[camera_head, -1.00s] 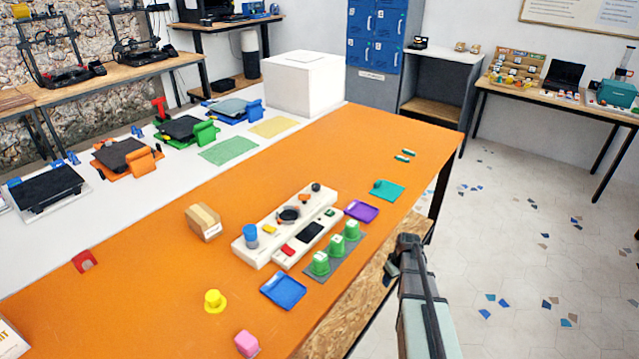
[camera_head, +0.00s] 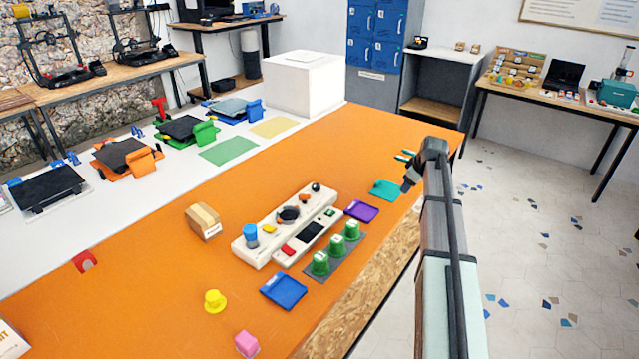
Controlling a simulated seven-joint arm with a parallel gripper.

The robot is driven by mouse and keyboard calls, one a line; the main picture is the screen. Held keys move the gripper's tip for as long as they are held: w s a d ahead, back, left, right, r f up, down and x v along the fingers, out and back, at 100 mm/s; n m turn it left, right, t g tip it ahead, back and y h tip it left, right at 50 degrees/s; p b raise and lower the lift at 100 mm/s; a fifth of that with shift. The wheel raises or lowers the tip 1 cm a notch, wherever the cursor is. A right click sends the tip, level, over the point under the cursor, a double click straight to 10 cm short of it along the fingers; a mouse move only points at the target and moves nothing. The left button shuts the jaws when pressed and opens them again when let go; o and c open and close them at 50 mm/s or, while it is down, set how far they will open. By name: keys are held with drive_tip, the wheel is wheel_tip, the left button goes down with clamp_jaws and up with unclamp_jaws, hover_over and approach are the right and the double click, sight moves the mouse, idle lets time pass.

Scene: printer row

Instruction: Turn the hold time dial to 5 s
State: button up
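A white control panel (camera_head: 262,252) lies on the orange table. It carries a blue knob (camera_head: 251,235) at its near left end, a yellow button (camera_head: 269,230), a round dark dial (camera_head: 289,214), a small orange part (camera_head: 305,198) and a black knob (camera_head: 316,187) at the far end. A dark screen (camera_head: 312,231) and a red button (camera_head: 288,250) sit along its right side. Dial markings are too small to read, so I cannot tell which is the hold time dial. My gripper (camera_head: 406,187) is above the table's right edge, right of the panel, touching no control. Its fingers are too small to judge.
Blue (camera_head: 284,291), purple (camera_head: 361,211) and teal (camera_head: 385,190) trays lie nearby. A cardboard box (camera_head: 203,221) stands left of the panel. A yellow piece (camera_head: 215,301) and pink block (camera_head: 247,344) are in front.

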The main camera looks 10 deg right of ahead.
drive_tip(key=w+a+r+n+g+y, duration=0.1)
drive_tip(key=a+r, duration=0.2)
drive_tip(key=a, duration=0.4)
drive_tip(key=w+a+r+n+y, duration=0.1)
drive_tip(key=w+a+r, duration=0.15)
drive_tip(key=a, duration=0.45)
drive_tip(key=n+g+y, duration=0.2)
approach(317, 186)
drive_tip(key=x, duration=0.8)
drive_tip(key=shift+d, duration=0.1)
drive_tip(key=c, duration=1)
